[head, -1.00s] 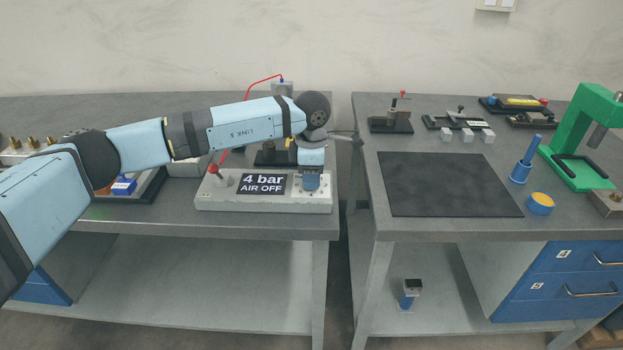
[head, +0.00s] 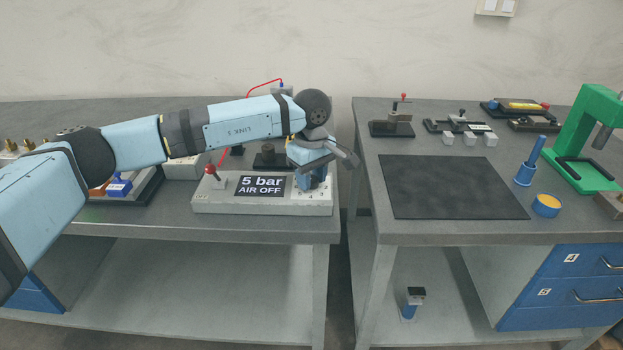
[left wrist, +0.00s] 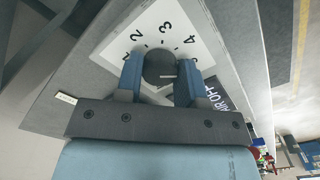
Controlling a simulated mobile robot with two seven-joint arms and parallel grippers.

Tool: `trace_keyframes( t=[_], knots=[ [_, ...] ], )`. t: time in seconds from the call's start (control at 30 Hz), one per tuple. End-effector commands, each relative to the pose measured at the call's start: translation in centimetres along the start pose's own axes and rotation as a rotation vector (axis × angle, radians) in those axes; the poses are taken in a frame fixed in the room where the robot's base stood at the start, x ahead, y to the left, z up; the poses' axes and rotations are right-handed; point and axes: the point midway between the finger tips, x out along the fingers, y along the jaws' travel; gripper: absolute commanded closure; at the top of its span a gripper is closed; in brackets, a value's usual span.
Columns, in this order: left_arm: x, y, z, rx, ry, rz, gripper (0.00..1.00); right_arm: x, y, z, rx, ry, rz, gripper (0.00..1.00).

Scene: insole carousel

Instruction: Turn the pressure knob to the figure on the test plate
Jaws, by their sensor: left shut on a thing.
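The pressure knob (left wrist: 158,68) is dark and round, on a white dial (left wrist: 205,62) with figures around it; 2, 3 and 4 are readable. My left gripper (left wrist: 160,72) is shut on the knob, one blue finger on each side. In the head view my left gripper (head: 311,184) reaches down onto the right end of the grey control box (head: 225,205) and hides the knob. The box's display (head: 260,186) reads "5 bar AIR OFF". I cannot make out a test plate with a figure. My right gripper is not in view.
A red-tipped lever (head: 211,171) stands at the box's left.

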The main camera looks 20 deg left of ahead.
Motion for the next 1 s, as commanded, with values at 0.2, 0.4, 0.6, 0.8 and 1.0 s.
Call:
trace_keyframes(
  t=[0.2, 0.4, 0.6, 0.8, 1.0],
  knots=[
    [-0.10, 0.04, -0.07, 0.081, 0.001, 0.003, 0.88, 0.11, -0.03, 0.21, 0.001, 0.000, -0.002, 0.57],
    [-0.15, 0.04, -0.07, 0.112, 0.001, 0.003, 0.88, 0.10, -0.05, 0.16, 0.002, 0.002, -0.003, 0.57],
    [-0.17, 0.05, -0.07, 0.117, 0.001, 0.003, 0.88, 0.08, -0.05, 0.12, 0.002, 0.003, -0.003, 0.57],
    [-0.17, 0.05, -0.08, 0.116, 0.001, 0.003, 0.88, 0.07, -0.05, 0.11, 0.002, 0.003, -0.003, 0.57],
    [-0.11, 0.03, -0.05, 0.116, 0.001, 0.002, 0.39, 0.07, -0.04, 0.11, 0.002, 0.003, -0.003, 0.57]
  ],
)
